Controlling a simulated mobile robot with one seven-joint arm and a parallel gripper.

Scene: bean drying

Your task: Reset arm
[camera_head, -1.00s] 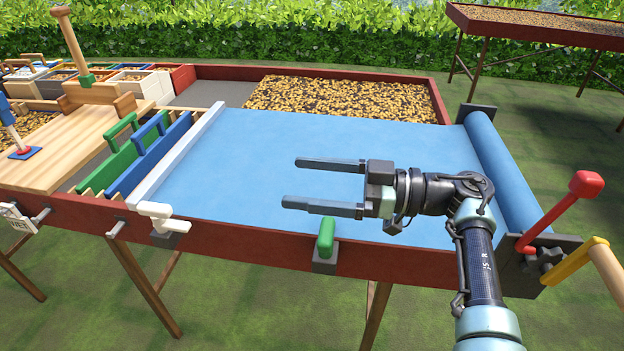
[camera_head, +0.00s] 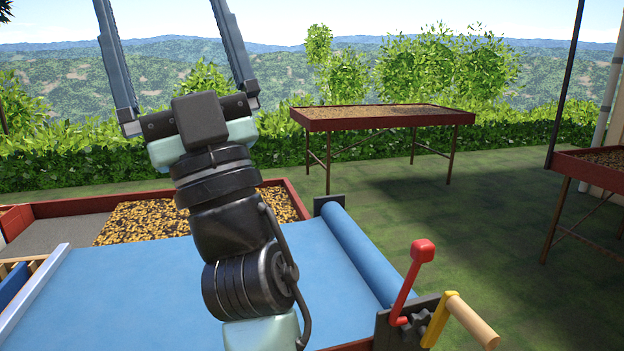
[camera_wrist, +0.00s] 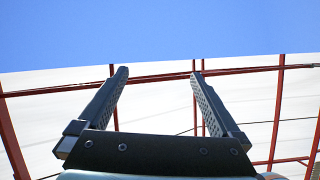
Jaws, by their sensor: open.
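My gripper (camera_head: 165,15) is raised and points up in the head view, with its two long fingers spread apart and nothing between them. The fingertips run to or past the top edge of that view. In the wrist view my gripper (camera_wrist: 160,85) shows both fingers apart and empty against a white roof surface (camera_wrist: 60,100), red beams and blue sky. My arm stands above the near drying table, in front of the blue sheet (camera_head: 130,290), and hides part of it.
The sheet's roll (camera_head: 365,255) lies at the table's right end, with a red-knobbed lever (camera_head: 415,275) and a yellow crank (camera_head: 440,320) beside it. Beans (camera_head: 150,220) lie at the table's back. Another bean table (camera_head: 385,118) stands farther off, and one more (camera_head: 590,165) at the right. Grass lies between.

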